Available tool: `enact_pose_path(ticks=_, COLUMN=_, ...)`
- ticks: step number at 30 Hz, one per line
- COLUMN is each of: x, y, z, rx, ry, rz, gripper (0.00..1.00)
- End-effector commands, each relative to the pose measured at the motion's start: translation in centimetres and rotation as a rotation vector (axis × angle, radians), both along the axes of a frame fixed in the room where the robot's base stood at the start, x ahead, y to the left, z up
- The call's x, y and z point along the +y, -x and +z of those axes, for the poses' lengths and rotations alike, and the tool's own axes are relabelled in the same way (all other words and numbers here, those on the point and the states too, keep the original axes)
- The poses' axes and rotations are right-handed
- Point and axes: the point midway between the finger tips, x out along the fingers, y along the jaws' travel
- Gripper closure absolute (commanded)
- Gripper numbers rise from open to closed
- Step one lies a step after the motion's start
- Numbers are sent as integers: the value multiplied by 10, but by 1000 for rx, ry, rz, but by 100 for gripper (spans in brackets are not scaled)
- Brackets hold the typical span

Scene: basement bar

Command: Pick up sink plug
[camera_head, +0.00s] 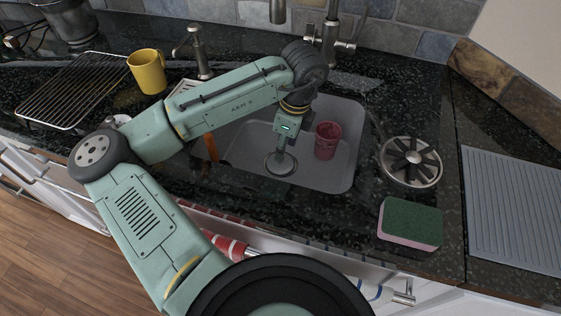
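A round grey metal disc (280,164), which looks like the sink plug, is in the grey sink basin (340,176). I cannot tell whether it is seated in the drain or raised. My gripper (282,153) reaches down into the basin, directly over the disc. Its fingertips are small and dark and overlap the disc's middle. I cannot tell whether they touch it or are closed on it.
A red cup (326,141) stands in the basin, right of my gripper. A spoked round metal piece (411,161) and a green-pink sponge (410,223) lie on the right counter. A yellow mug (148,72), a wire rack (72,90) and the faucet (331,38) stand around the sink.

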Motion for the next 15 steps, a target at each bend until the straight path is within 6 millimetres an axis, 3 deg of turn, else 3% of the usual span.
enact_pose_path(ticks=9, x=7, y=-5, z=-43, rx=-1, ry=-1, rz=2, gripper=60)
enact_pose_path(ticks=15, x=8, y=-5, z=-50, rx=1, ry=0, rz=1, gripper=60)
